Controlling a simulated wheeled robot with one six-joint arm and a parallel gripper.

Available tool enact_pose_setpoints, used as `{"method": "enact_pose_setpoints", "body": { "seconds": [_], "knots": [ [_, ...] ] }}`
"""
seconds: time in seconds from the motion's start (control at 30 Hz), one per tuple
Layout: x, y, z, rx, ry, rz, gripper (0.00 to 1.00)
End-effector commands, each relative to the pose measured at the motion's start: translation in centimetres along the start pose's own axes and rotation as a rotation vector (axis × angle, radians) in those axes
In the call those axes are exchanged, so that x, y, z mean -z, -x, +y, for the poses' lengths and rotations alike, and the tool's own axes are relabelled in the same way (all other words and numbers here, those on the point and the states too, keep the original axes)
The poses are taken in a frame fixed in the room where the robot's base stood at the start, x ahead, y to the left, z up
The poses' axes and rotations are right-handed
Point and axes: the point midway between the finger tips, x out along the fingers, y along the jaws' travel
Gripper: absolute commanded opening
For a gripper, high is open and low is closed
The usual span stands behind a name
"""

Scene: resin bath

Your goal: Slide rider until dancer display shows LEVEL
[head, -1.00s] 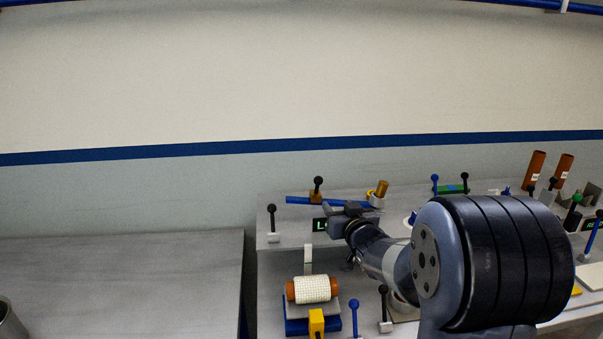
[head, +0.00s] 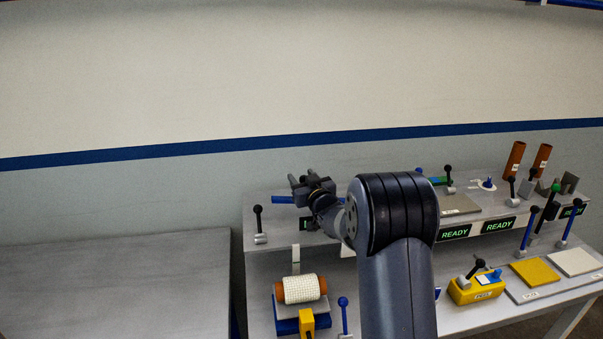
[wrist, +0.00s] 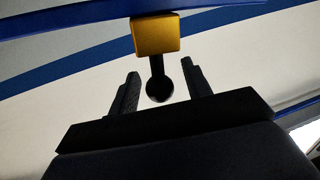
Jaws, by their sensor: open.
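The rider (wrist: 155,35) is a yellow block on a blue bar (wrist: 70,20), with a black stem and ball knob below it in the wrist view. My gripper (wrist: 160,70) is open, its fingers on either side of the stem and knob with gaps showing on both sides. In the head view my gripper (head: 308,184) hides the rider, and only the left end of the blue bar (head: 283,199) shows. The dancer display (head: 305,224) seems to be the dark panel below my gripper; my arm covers most of it and its text is not readable.
A black-knobbed lever (head: 259,224) stands left of my gripper. A white roll (head: 301,289) sits on a blue stand at the front. The grey table (head: 120,290) at left is clear.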

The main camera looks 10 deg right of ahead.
Motion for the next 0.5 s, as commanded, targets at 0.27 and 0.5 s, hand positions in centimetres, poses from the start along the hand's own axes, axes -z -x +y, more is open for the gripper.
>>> {"method": "enact_pose_setpoints", "body": {
  "seconds": [0.27, 0.5],
  "knots": [
    [-0.02, -1.02, 0.0, 0.0, 0.0, 0.0, 0.46],
    [-0.03, -1.0, 0.0, 0.0, 0.0, 0.0, 0.42]
  ]
}}
